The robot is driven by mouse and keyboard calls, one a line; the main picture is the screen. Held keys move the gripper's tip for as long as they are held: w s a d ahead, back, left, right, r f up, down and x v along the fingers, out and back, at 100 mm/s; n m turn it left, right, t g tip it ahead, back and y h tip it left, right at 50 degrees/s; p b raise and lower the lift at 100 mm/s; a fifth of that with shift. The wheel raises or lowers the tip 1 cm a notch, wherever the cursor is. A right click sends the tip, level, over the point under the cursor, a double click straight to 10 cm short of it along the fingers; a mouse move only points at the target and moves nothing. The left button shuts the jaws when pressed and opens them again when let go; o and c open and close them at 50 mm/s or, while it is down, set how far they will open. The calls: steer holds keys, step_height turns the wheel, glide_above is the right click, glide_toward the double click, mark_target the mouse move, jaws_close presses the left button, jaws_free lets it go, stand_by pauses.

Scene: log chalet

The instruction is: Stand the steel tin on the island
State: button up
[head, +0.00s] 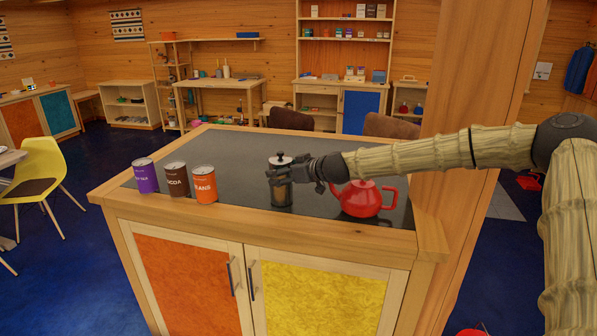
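The island (232,222) has a dark top with a wooden rim. A dark cylinder with a silvery lid and a black knob (280,160) stands upright on it, near the middle. It is the only steel-looking vessel there, but I cannot tell whether it is the steel tin. My gripper (262,180) reaches in from the right and overlaps the cylinder's middle. The fingers are small and dark against it, so I cannot tell whether they touch or grip it, or hold anything else.
A purple can (146,177), a brown can (176,180) and an orange can (204,185) stand in a row at the island's left. A red teapot (364,199) stands right of the cylinder, under my arm. The island's back left top is clear. A wooden post (478,90) rises at its right.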

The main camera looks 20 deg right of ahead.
steer(key=b+v, duration=0.2)
steer(key=v, duration=1)
stand_by(0.5)
